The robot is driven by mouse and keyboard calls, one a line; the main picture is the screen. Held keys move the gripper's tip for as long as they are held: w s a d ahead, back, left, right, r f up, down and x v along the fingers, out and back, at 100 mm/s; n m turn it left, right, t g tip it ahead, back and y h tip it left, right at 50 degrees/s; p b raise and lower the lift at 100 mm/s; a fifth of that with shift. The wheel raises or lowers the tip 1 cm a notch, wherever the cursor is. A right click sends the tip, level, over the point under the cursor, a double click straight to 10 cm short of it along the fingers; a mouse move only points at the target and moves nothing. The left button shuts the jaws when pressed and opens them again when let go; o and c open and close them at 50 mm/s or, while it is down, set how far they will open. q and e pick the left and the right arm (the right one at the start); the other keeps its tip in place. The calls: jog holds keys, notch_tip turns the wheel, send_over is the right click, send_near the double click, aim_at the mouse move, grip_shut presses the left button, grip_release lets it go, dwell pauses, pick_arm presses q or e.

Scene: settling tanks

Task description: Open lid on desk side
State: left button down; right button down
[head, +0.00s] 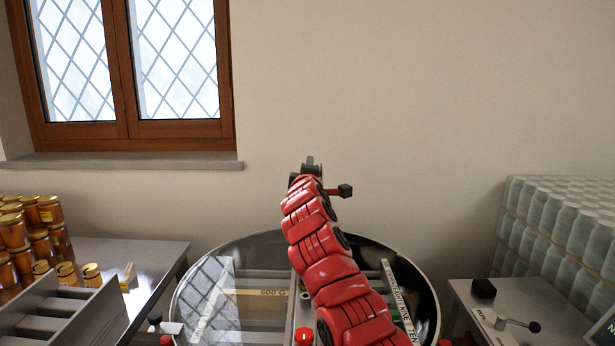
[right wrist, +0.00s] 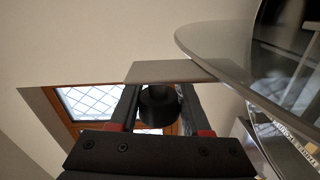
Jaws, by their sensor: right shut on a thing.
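A round tank (head: 437,300) with a shiny rim and a clear top stands in front of me in the head view. Its left part mirrors the window, and a "600 G" strip shows there. My right arm reaches over its middle, with its gripper (head: 310,163) beyond the far rim against the wall. In the right wrist view the right gripper (right wrist: 158,105) is shut on a black knob (right wrist: 158,108). A clear, curved sheet edge (right wrist: 215,68), apparently the lid, is beside it at upper right. The hold is hidden in the head view. My left gripper is not in view.
A grey desk (head: 150,262) on the left holds stacked amber jars (head: 35,235) and a divided grey box (head: 70,310). On the right are a control box (head: 530,305) with a lever and stacked pale jars (head: 560,220). A window (head: 130,75) is behind.

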jog(key=shift+s+a+r, duration=0.1)
jog(key=shift+r, duration=0.3)
jog(key=c, duration=0.7)
grip_release()
jog(key=o, duration=0.3)
jog(key=shift+a+f, duration=0.1)
jog(key=shift+o, duration=0.2)
jog(key=shift+f, duration=0.1)
jog(key=shift+f, duration=0.1)
